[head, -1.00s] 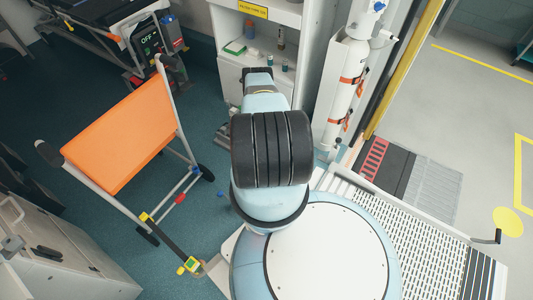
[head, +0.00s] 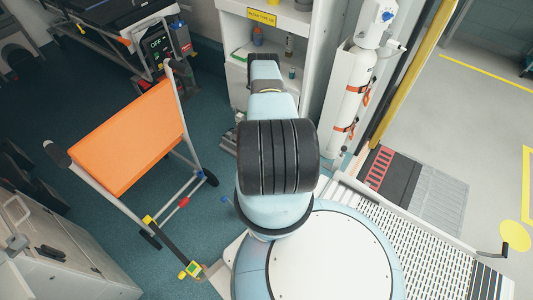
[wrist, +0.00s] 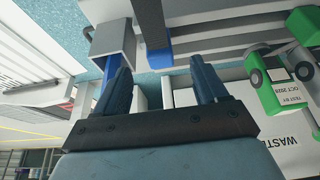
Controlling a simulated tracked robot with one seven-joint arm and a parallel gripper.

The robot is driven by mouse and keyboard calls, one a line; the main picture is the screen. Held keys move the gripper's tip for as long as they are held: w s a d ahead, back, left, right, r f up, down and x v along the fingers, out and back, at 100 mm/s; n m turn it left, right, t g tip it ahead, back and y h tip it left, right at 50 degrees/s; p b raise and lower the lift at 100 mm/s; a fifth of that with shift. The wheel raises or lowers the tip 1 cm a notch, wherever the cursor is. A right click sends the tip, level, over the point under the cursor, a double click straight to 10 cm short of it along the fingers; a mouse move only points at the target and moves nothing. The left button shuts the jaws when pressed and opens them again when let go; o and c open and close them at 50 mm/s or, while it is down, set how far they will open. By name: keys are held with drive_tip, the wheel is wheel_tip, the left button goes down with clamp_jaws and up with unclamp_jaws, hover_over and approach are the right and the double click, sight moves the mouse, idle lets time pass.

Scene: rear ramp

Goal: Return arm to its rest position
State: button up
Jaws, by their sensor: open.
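My arm (head: 276,157) rises from my round base in the head view and reaches away toward the white shelf unit. Its wide black joint faces the camera, and the far end of the arm hides my gripper there. In the wrist view my gripper (wrist: 162,88) shows its two dark fingers apart, with nothing between them. Behind the fingers are a grey square tube (wrist: 113,42), a blue bar (wrist: 157,52) and pale panels. I cannot tell how far these are from the fingertips.
An orange folding chair (head: 130,137) stands left of my arm. The white shelf unit (head: 290,20) is ahead. A white cylinder (head: 350,95) with orange straps stands at the right, beside a ramp (head: 425,240). A green clip-like object (wrist: 268,85) is at the right in the wrist view. Teal floor is open between chair and shelf.

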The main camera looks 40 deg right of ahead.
drive_tip(key=v, duration=0.7)
